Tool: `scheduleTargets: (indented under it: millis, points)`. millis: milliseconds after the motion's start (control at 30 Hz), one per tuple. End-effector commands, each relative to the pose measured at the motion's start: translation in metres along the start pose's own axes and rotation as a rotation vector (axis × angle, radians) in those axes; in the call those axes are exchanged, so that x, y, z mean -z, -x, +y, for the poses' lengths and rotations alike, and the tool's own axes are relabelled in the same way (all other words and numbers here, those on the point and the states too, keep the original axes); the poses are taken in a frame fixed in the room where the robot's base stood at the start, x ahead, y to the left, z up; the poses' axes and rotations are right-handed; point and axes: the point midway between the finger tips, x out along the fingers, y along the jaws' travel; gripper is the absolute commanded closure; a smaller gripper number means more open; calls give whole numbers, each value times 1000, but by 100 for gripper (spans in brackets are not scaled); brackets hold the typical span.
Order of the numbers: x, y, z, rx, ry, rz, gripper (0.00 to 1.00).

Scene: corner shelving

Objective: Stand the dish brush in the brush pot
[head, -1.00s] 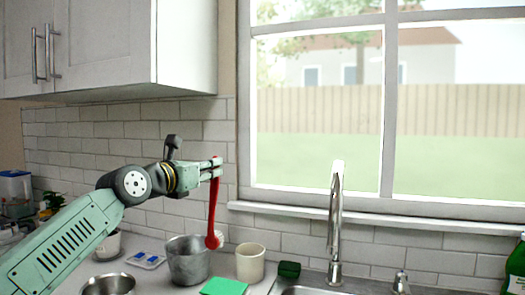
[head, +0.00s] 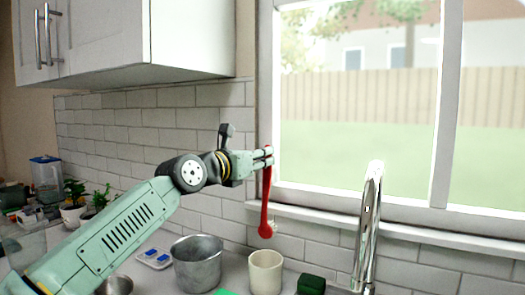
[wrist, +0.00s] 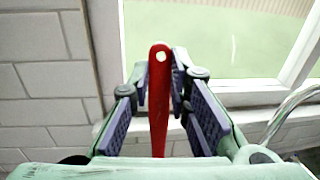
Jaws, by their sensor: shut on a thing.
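The red dish brush (head: 265,205) hangs almost upright from my gripper (head: 263,157), its head end down. My gripper is shut on the upper part of its handle. In the wrist view the red handle (wrist: 159,105), with a hole near its end, stands between the fingers (wrist: 160,90). A cream pot (head: 265,273), which looks like the brush pot, stands on the counter. In the head view the brush's lower end is just above the pot's rim, apart from it. The depth between them is hard to tell, and the wrist view does not show the pot.
A grey metal pot (head: 197,265) stands left of the cream pot. A dark green block (head: 311,284) and the tap (head: 369,225) are to its right. A green cloth (head: 224,292) lies in front. The tiled wall and window sill (head: 340,217) are behind.

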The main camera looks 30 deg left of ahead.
Motion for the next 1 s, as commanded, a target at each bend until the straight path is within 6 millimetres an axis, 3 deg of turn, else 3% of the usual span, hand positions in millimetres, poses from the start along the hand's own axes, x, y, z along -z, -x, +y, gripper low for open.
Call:
scheduleTargets:
  millis: [1000]
  points:
    - [86,0,4,0,0,0,100]
